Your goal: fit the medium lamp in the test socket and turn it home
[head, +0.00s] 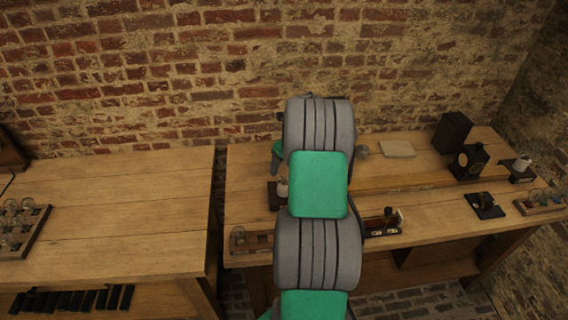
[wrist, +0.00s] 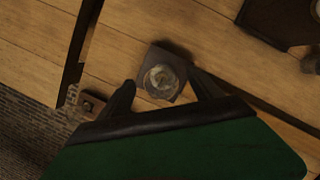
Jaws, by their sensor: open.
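A round clear glass lamp (wrist: 160,80) is seen from above on a dark square block (wrist: 178,57), which looks like the test socket. My gripper (wrist: 160,76) is open, with one dark finger on each side of the lamp. I cannot tell whether the fingers touch the glass or how deep the lamp sits. In the head view the dark block (head: 274,196) and a pale bit of the lamp (head: 282,188) show just left of my arm, which hides the rest and my fingers.
A wooden rack (head: 238,241) lies at the bench's front edge, partly behind my arm. Right of my arm are a small instrument (head: 383,224), a pale slab (head: 397,148), dark boxes (head: 452,132) and a tray of glass pieces (head: 541,204). Another glass-filled tray (head: 37,229) stands on the left bench.

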